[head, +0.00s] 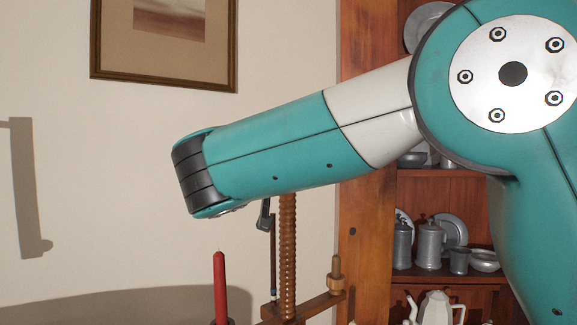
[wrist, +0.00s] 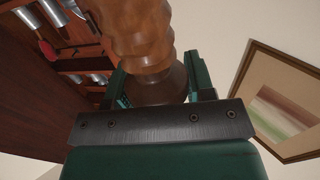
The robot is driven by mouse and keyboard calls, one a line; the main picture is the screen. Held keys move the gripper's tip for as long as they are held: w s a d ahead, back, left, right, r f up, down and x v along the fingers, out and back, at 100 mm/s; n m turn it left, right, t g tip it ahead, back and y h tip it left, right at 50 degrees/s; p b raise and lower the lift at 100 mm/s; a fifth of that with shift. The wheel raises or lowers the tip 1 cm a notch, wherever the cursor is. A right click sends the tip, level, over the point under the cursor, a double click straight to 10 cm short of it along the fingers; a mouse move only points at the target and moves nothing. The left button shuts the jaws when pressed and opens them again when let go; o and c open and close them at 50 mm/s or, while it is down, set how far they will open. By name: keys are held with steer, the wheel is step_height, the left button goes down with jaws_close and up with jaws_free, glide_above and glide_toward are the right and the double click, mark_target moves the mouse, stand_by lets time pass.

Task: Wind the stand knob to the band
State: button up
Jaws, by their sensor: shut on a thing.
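The stand's threaded wooden screw (head: 287,250) rises upright from a wooden crosspiece (head: 318,304) in the head view; its top is hidden behind my arm. In the wrist view the ridged brown screw (wrist: 138,35) runs up from the wooden knob (wrist: 156,88). My gripper (wrist: 158,76) is shut on this knob, with one finger on each side. My arm hides the gripper's grip in the head view. A thin dark rod (head: 273,260) stands beside the screw, with a small dark piece (head: 264,214) near its top. I cannot make out a band.
A red candle (head: 220,285) stands left of the screw. A small wooden finial (head: 335,275) tops the crosspiece's right end. Wooden shelves (head: 365,240) with pewter tankards (head: 430,245) and a white pot (head: 436,308) stand at right. A framed picture (head: 165,77) hangs on the wall.

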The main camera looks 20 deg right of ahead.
steer(key=shift+f+h, duration=0.1)
steer(key=shift+h, duration=0.2)
steer(key=o, duration=0.9)
steer(key=shift+a, duration=0.1)
